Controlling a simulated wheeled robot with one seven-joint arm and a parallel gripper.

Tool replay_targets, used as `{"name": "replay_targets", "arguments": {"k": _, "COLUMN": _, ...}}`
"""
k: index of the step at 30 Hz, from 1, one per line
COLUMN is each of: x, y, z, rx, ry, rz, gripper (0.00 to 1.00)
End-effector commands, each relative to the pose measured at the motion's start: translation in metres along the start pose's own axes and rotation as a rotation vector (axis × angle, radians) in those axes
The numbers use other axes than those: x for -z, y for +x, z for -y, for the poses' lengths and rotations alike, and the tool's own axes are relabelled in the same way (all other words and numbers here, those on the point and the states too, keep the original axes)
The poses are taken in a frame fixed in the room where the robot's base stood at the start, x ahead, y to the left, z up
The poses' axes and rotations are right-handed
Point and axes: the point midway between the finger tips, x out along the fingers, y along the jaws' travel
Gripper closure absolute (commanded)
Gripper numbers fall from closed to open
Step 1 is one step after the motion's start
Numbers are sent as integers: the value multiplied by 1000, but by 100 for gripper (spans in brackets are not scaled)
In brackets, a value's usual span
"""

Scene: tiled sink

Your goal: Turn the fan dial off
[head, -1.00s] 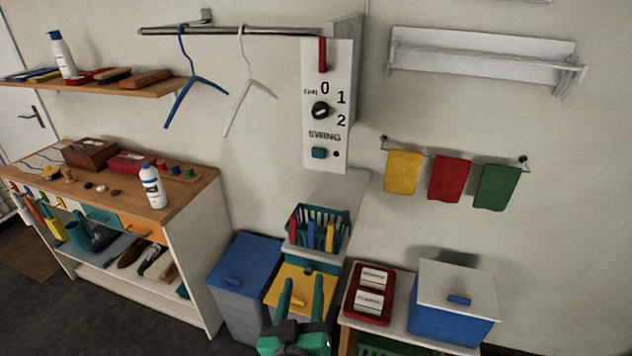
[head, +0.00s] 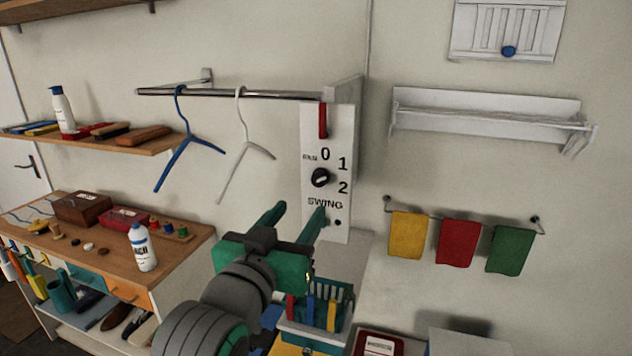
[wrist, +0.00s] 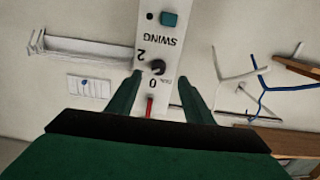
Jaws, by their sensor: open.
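The fan dial (head: 320,178) is a round black knob with a light mark on a white wall panel (head: 312,226). The numbers 0, 1 and 2 stand around its upper right. A red strip (head: 323,121) is above it and the word SWING below. My gripper (head: 295,220) is open and empty, below and left of the dial in the head view, with its green fingers pointing up toward the panel. In the wrist view the dial (wrist: 157,67) appears upside down between and beyond the finger tips (wrist: 155,80), apart from them. The teal swing button (wrist: 169,19) shows there too.
A blue hanger (head: 185,150) and a white hanger (head: 243,150) hang from a rail left of the panel. Yellow, red and green cloths (head: 458,243) hang at right. A basket (head: 338,292) stands below. A bottle (head: 142,248) stands on the workbench at left.

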Motion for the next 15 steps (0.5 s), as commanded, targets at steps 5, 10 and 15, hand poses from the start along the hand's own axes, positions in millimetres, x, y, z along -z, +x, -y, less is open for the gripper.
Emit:
{"name": "replay_targets", "arguments": {"k": 5, "x": 12, "y": -2, "z": -2, "rx": -4, "ry": 25, "rz": 5, "gripper": 53}}
{"name": "replay_targets", "arguments": {"k": 10, "x": 12, "y": 14, "z": -2, "rx": -5, "ry": 24, "rz": 8, "gripper": 53}}
{"name": "replay_targets", "arguments": {"k": 15, "x": 11, "y": 44, "z": -3, "rx": -6, "ry": 23, "rz": 9, "gripper": 53}}
